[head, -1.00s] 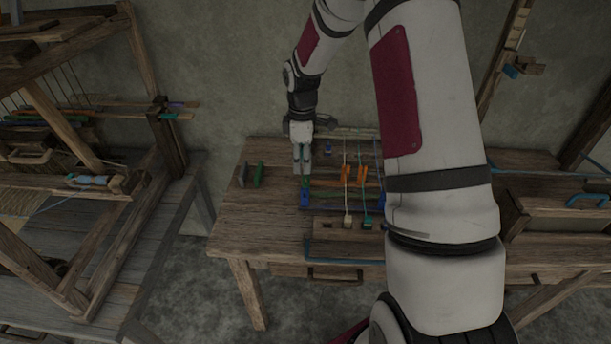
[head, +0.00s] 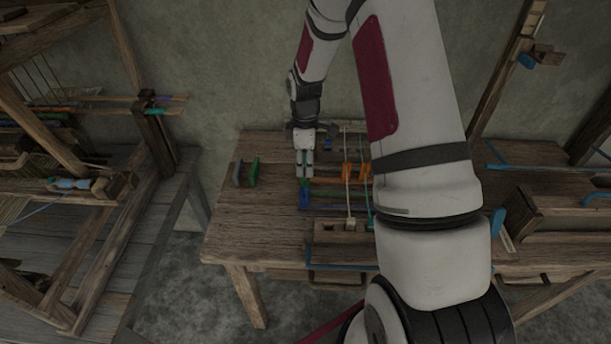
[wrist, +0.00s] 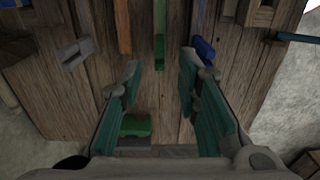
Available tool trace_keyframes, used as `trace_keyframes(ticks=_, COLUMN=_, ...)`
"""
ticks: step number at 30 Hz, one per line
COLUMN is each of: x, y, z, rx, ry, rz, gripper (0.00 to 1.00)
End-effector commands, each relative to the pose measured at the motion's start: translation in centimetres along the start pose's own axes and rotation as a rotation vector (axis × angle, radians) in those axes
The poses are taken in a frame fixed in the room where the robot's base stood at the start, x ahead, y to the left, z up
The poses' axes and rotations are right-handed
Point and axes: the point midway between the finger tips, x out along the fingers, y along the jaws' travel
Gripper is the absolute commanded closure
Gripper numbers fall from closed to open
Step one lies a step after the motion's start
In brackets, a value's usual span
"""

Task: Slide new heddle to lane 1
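My gripper (head: 304,176) points down over the left side of the small frame on the table. In the wrist view its fingers (wrist: 160,82) are apart, with bare wood between them. A green bar (wrist: 159,38) ends just beyond the gap, and a blue piece (wrist: 204,49) lies by the right finger. In the head view a blue piece (head: 304,198) shows just below the fingertips. Two orange pieces (head: 348,172) (head: 364,172) sit on upright cords to the right of the gripper. I cannot tell which piece is the new heddle, nor the lane numbers. My arm hides the frame's right side.
A green block (head: 254,172) and a grey block (head: 237,174) stand on the bare left part of the wooden table (head: 240,215). A slotted wooden block (head: 330,231) lies in front. The large loom (head: 120,210) stands at left.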

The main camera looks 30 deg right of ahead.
Motion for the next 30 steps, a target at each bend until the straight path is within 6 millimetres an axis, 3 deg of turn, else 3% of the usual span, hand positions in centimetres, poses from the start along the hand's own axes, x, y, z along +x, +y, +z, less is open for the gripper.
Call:
trace_keyframes(ticks=3, x=2.3, y=-0.1, z=0.1, rx=0.001, ry=-0.001, rz=-0.003, gripper=0.70)
trace_keyframes(ticks=9, x=4.7, y=0.0, z=0.0, rx=0.000, ry=-0.001, rz=-0.002, gripper=0.70)
trace_keyframes(ticks=22, x=5.5, y=0.1, z=0.0, rx=0.000, ry=0.000, rz=0.001, gripper=0.70)
trace_keyframes(ticks=26, x=5.5, y=0.1, z=0.0, rx=0.001, ry=0.000, rz=0.001, gripper=0.99)
trace_keyframes(ticks=30, x=5.5, y=0.1, z=0.0, rx=0.001, ry=0.000, rz=0.001, gripper=1.00)
